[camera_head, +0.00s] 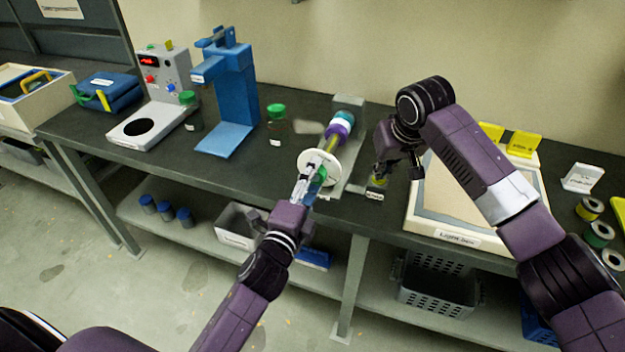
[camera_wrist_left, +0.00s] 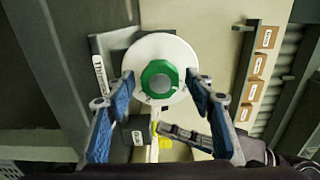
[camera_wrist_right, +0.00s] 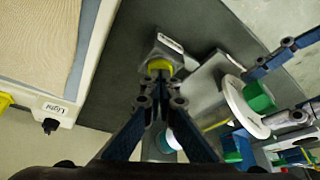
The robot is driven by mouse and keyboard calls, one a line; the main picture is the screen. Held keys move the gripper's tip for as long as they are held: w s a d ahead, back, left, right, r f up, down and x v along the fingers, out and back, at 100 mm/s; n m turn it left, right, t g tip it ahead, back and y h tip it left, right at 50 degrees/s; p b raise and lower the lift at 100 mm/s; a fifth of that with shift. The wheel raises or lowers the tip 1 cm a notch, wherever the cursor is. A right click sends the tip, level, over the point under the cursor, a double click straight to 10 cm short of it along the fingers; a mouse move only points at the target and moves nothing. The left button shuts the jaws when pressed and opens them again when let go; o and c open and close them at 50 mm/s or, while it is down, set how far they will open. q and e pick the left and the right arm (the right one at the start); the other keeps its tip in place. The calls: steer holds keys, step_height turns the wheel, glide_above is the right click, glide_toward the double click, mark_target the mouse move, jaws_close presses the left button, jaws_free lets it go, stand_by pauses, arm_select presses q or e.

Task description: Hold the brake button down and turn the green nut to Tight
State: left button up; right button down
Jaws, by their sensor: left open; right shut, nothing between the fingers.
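The green nut (camera_wrist_left: 160,80) sits at the centre of a white disc (camera_head: 308,157), facing my left gripper (camera_wrist_left: 160,82). In the left wrist view the open fingers are on both sides of the nut with gaps visible; I cannot tell whether they reach around it. The right wrist view also shows the nut (camera_wrist_right: 258,98) beside these fingers. The yellow brake button (camera_wrist_right: 158,65) is on a small grey housing (camera_wrist_right: 172,48). My right gripper (camera_wrist_right: 158,98) is shut and empty, its tips over or at the button; contact cannot be told. Marks on the disc are too small to read.
The disc belongs to a bench device with a purple, white and teal shaft (camera_head: 340,127). A light box (camera_head: 440,232) stands right of my right gripper.

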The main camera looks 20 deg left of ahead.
arm_select(q)
steer(key=shift+w, duration=0.4)
steer(key=shift+s, duration=0.2)
stand_by(0.3)
steer(key=shift+c, duration=0.5)
